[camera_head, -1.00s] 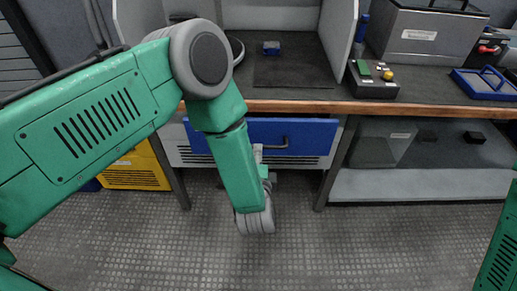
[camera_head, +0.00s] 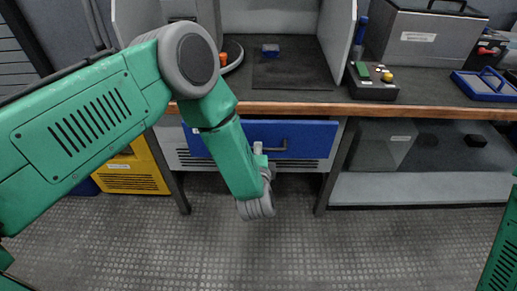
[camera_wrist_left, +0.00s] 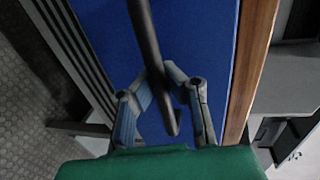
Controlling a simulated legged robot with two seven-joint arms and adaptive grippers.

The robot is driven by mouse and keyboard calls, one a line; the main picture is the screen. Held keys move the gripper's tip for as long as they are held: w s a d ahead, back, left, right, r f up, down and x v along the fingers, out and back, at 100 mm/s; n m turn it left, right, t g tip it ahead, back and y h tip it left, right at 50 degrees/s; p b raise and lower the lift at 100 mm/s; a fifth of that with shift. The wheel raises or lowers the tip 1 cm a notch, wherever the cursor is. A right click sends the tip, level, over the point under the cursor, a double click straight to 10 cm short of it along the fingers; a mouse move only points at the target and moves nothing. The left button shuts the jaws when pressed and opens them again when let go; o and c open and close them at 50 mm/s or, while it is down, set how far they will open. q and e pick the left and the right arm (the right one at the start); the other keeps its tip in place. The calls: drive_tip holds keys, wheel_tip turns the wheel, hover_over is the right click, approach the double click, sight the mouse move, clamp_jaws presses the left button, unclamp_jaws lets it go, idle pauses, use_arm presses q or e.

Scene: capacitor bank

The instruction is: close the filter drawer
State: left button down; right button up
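The filter drawer has a blue front (camera_head: 309,139) under the wooden bench edge; it also fills the middle of the left wrist view (camera_wrist_left: 208,38). From these views I cannot tell how far it stands out. Its dark bar handle (camera_head: 287,147) crosses between the fingers in the left wrist view (camera_wrist_left: 148,38). My left gripper (camera_head: 262,155) is at the handle's left end. In the left wrist view both fingers (camera_wrist_left: 158,76) converge on the bar from either side, with no clear gap. My right gripper is out of view; only green arm shows at the right edge.
The bench's wooden edge (camera_head: 420,110) runs above the drawer. Bench legs (camera_head: 331,170) stand on both sides. A yellow vented unit (camera_head: 135,172) is at left and an open shelf (camera_head: 420,187) at right. The floor in front is clear.

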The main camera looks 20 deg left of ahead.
sight(260, 140)
use_arm(q)
drive_tip(key=x, duration=0.3)
drive_tip(key=shift+w+r+b, duration=0.2)
drive_tip(key=shift+w+b, duration=0.15)
drive_tip(key=shift+w, duration=0.1)
drive_tip(key=c, duration=1.6)
unclamp_jaws()
drive_tip(key=shift+o, duration=0.2)
drive_tip(key=shift+r, duration=0.1)
drive_tip(key=shift+s+d, duration=0.15)
drive_tip(key=shift+s, duration=0.15)
drive_tip(key=v, duration=1.1)
drive_tip(key=shift+s+d, duration=0.1)
